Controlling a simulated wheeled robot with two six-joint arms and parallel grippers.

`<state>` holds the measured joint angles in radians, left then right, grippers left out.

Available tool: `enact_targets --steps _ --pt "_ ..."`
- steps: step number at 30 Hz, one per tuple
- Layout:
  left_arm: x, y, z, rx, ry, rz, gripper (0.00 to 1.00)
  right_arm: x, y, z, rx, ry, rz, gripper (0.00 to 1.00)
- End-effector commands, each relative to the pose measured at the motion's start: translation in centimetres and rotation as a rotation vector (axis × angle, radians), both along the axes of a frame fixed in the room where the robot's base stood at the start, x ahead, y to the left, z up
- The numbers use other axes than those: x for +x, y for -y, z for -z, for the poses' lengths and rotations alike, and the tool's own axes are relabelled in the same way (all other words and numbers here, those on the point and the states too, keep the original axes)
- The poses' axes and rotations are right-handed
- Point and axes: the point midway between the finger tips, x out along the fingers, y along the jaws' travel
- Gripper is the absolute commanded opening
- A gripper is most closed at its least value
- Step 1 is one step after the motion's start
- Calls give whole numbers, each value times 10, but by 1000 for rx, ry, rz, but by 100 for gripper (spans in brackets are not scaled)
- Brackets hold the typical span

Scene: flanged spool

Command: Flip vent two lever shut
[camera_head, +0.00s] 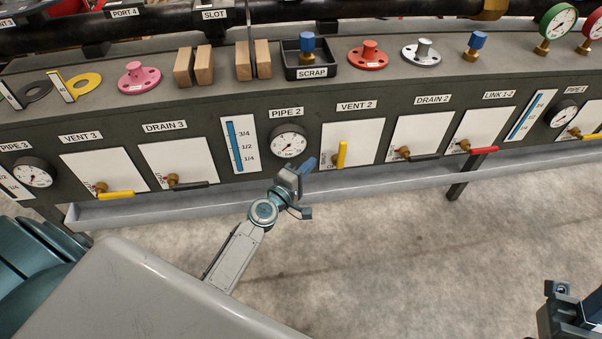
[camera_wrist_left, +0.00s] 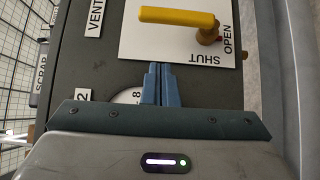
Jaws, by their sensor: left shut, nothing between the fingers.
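The vent 2 lever (camera_head: 342,155) is a yellow handle on a brass pivot in front of a white plate (camera_head: 367,135) under the VENT 2 label. It stands upright, pointing up from its pivot. In the left wrist view the lever (camera_wrist_left: 178,17) lies across the top, with SHUT and OPEN printed by its pivot. My left gripper (camera_head: 308,164) is shut and empty, just left of the lever and apart from it. Its blue fingertips also show in the left wrist view (camera_wrist_left: 160,68). Part of my right arm shows at the lower right, its fingers not clear.
The pipe 2 gauge (camera_head: 288,142) is left of the plate. The drain 2 lever (camera_head: 424,157) and red link lever (camera_head: 483,151) are to the right. A grey ledge (camera_head: 385,178) runs below the panel. A scrap tray (camera_head: 312,73) and wooden blocks stand on top.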

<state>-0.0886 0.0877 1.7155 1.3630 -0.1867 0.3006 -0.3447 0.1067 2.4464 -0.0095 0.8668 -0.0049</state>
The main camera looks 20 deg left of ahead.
Motion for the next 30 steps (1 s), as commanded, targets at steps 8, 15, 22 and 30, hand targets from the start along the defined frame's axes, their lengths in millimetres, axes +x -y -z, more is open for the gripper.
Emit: enact_targets --steps 8,15,22,30 --pt "46 22 -1 -4 -1 0 0 0 0 -2 -1 -4 0 38" --pt "57 39 0 -2 0 0 0 0 0 1 -3 -17 -1 38" --pt "58 40 0 0 -1 0 0 0 0 2 -5 -18 -1 38" --pt "58 40 0 2 -2 0 0 2 0 0 -4 -20 -1 38"
